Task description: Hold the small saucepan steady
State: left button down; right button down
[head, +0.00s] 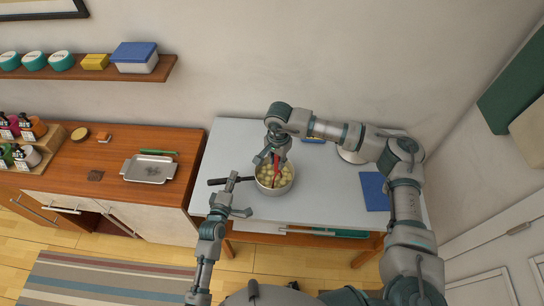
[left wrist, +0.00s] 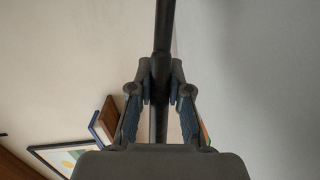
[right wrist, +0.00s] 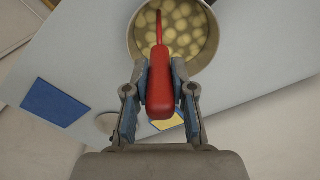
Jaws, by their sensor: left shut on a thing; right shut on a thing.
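The small saucepan (head: 287,185) stands on the light grey table (head: 325,205), full of pale round pieces. Its black handle (head: 216,182) points left. My left gripper (head: 233,182) is shut on this handle; the left wrist view shows the dark bar of the handle (left wrist: 160,110) between the fingers (left wrist: 160,90). My right gripper (head: 273,158) is above the saucepan, shut on a red-handled tool. The red handle (right wrist: 160,90) sits between the fingers (right wrist: 160,85) in the right wrist view, and its thin end reaches into the saucepan (right wrist: 136,40). The tool's tip is hidden among the pieces.
A blue mat (head: 375,190) lies on the table to the right. A wooden cabinet (head: 120,170) at left carries a metal tray (head: 148,170) and a green object (head: 158,152). A wall shelf (head: 90,73) holds containers.

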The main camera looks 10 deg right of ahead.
jog(key=shift+w+d, duration=0.2)
jog(key=shift+w, duration=0.4)
jog(key=shift+w+d, duration=0.15)
jog(key=shift+w, duration=0.45)
dwell(0.5)
jog(key=shift+s+d+r, duration=0.2)
jog(key=shift+s, duration=0.25)
jog(key=shift+s+d+r, duration=0.15)
jog(key=shift+s+r, duration=0.05)
jog(key=shift+s, duration=0.3)
jog(key=shift+s+d+r, duration=0.2)
jog(key=shift+s, duration=0.25)
jog(key=shift+f, duration=0.1)
